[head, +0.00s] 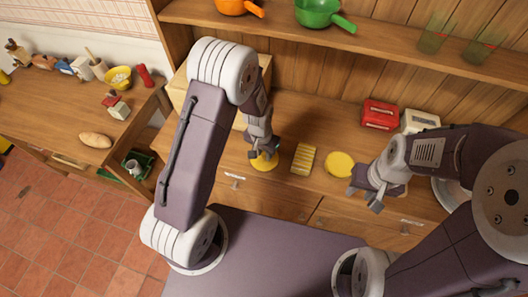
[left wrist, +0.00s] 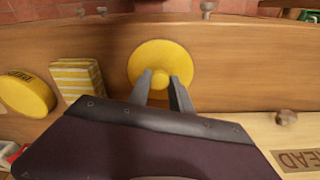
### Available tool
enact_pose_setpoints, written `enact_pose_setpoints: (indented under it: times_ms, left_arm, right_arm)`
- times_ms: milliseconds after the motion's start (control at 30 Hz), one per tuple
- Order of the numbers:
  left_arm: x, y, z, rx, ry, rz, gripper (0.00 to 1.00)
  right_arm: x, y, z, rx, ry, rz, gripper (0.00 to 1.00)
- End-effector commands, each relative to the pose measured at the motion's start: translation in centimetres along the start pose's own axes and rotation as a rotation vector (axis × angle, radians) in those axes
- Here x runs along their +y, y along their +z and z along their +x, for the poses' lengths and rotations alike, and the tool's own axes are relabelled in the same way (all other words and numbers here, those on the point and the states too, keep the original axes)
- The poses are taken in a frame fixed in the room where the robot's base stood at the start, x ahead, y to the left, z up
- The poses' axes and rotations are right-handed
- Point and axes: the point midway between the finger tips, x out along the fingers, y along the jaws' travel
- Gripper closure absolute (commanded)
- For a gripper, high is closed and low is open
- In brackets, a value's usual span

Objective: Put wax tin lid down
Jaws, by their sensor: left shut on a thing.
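My left gripper (head: 262,155) is shut on the knob of a round yellow lid (head: 264,164) over the wooden counter. The lid also shows in the left wrist view (left wrist: 148,58), with the left fingertips (left wrist: 162,82) on either side of its knob. I cannot tell whether the lid touches the counter. The round yellow wax tin (head: 340,164) stands to the right, past a yellow striped block (head: 303,158). In the left wrist view the tin (left wrist: 28,92) is at the left edge, with dark lettering on its side. My right gripper (head: 365,199) is open and empty near the counter's front edge.
A red box (head: 380,114) and a cream appliance (head: 420,120) stand at the back right. A pale wooden bread box (left wrist: 290,140), partly behind my left arm, is close to the lid. A shelf (head: 290,28) with pans and glasses runs above.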

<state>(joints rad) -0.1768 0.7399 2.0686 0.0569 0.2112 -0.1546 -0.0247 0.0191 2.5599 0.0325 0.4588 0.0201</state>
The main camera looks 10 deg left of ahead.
Motion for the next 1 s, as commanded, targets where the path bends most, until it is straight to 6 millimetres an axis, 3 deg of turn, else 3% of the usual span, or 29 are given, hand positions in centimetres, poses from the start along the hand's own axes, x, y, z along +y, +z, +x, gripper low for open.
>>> enact_pose_setpoints:
  times_ms: [133, 167, 233, 633, 1000]
  left_arm:
    - [0.0, 0.1, 0.4, 0.000, 0.000, 0.000, 1.00]
    - [0.0, 0.0, 0.3, 0.000, 0.000, 0.000, 0.69]
    - [0.0, 0.0, 0.3, 0.000, 0.000, 0.000, 0.53]
    - [0.0, -0.1, -0.6, 0.002, 0.000, 0.000, 0.53]
    - [0.0, -0.2, -9.2, 0.006, -0.001, 0.000, 0.53]
  right_arm:
    - [0.0, 0.0, 0.4, 0.000, 0.000, 0.000, 0.64]
    - [0.0, 0.0, 0.3, 0.000, 0.000, 0.000, 0.64]
    - [0.0, 0.0, 0.2, 0.000, 0.000, 0.000, 0.64]
    - [0.0, 0.0, -0.1, 0.000, 0.000, 0.000, 0.64]
    - [0.0, 0.0, -0.2, 0.000, 0.000, 0.000, 0.64]
